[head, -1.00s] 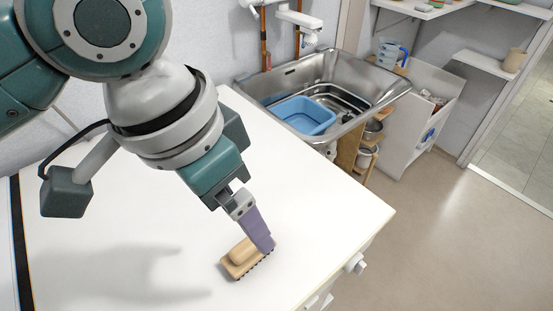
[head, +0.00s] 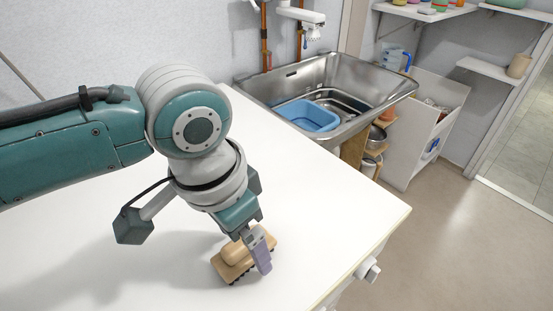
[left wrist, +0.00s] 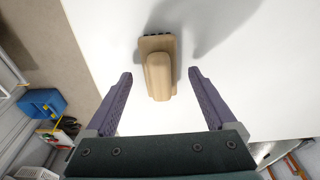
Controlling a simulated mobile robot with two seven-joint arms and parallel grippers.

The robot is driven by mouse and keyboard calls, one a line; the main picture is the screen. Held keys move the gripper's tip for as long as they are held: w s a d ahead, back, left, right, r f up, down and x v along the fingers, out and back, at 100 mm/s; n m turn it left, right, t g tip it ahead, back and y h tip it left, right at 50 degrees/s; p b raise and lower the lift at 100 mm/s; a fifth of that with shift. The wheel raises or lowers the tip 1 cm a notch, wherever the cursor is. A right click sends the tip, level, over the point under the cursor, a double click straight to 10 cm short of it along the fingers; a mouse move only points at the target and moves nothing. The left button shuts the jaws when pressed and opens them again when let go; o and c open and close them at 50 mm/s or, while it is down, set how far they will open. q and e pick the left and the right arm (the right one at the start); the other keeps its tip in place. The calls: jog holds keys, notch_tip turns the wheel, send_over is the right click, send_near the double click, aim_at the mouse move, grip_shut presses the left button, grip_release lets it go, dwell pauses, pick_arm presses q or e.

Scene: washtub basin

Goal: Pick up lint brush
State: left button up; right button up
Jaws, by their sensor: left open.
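The lint brush (head: 233,258) has a light wooden body with a rounded grip on top and dark bristles below. It lies on the white table near its front edge. My left gripper (head: 262,255) is just over the brush's right part in the head view, fingers pointing down. In the left wrist view the brush (left wrist: 158,72) lies ahead and between the lines of the two open purple fingers (left wrist: 160,76), with a gap on each side. Nothing is held. My right gripper is not in view.
The white table (head: 330,215) is otherwise clear. Beyond it stands a steel sink (head: 350,75) with a blue basin (head: 307,115) inside. A drawer knob (head: 368,270) sticks out at the table's right side. Wall shelves (head: 490,70) are at the upper right.

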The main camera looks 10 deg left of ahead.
aim_at(242, 240)
pick_arm(q)
jog(key=shift+w+f, duration=0.1)
jog(key=shift+f, duration=0.35)
jog(key=shift+c, duration=0.2)
grip_shut()
jog(key=shift+r, duration=0.15)
notch_tip(242, 240, up, 20)
jog(key=p, duration=0.3)
dwell(0.3)
